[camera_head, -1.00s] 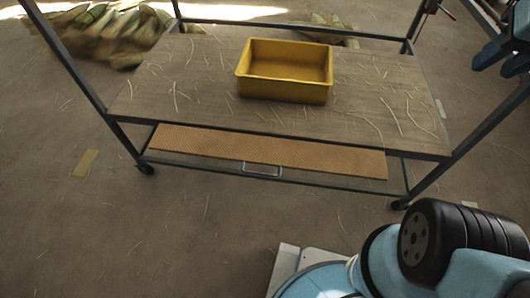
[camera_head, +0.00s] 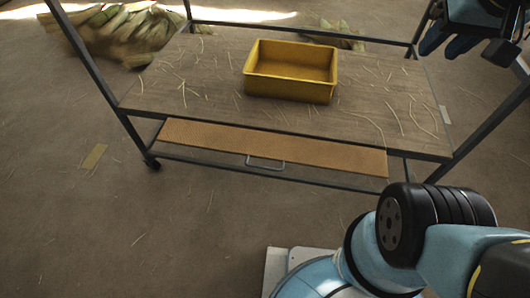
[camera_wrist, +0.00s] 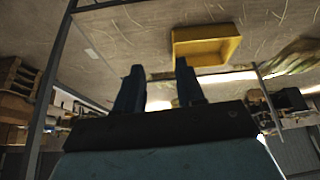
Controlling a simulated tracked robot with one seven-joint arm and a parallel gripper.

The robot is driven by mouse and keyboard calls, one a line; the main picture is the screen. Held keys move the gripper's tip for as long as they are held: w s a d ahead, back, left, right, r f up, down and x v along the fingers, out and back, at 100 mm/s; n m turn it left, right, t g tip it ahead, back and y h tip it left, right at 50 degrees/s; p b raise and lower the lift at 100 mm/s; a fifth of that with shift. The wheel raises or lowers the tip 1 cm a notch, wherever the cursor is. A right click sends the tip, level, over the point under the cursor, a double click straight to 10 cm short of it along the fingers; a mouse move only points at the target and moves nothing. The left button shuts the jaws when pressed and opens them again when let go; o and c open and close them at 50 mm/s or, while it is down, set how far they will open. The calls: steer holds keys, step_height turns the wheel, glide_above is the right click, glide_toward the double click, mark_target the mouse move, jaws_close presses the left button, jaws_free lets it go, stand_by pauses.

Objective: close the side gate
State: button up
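An orange perforated panel (camera_head: 300,150) with a thin metal handle (camera_head: 265,163) shows just below the near edge of the cart's wooden shelf (camera_head: 200,105). I take it for the side gate. I cannot tell its exact tilt or where it hinges. My gripper (camera_head: 443,46) is at the upper right of the head view, beside the cart's far right post and well away from the handle. In the wrist view, my gripper (camera_wrist: 158,85) has its two dark fingers apart, with nothing between them. The panel is not identifiable in the wrist view.
A yellow bin (camera_head: 290,91) stands on the shelf among loose straws; it also shows in the wrist view (camera_wrist: 208,46). Dark posts (camera_head: 88,66) rise at the cart's corners. Straw bundles (camera_head: 125,33) lie behind it. The floor in front is mostly clear.

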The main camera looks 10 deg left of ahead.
steer(key=w+a+f+g, duration=0.4)
steer(key=w, duration=0.3)
steer(key=n+h, duration=0.4)
steer(key=h, duration=0.7)
glide_above(264, 168)
steer(key=w, duration=0.2)
step_height(264, 168, down, 29)
steer(key=s+a+f+n+t+y, duration=0.15)
steer(key=s+f+t, duration=0.35)
steer(key=f, duration=0.5)
steer(key=s+a+f+n+t, duration=0.35)
steer(key=f+t, duration=0.25)
steer(key=f, duration=0.4)
steer(key=s+a+f+n+t, duration=0.1)
steer(key=s+f+n+t, duration=0.1)
steer(key=s+f+t, duration=0.55)
steer(key=shift+g, duration=0.95)
steer(key=x, duration=0.5)
steer(key=f+x, duration=0.1)
steer(key=x, duration=0.4)
steer(key=w+a+f+x, duration=0.1)
steer(key=x, duration=0.4)
steer(key=shift+w+f, duration=0.15)
steer(key=shift+w, duration=0.05)
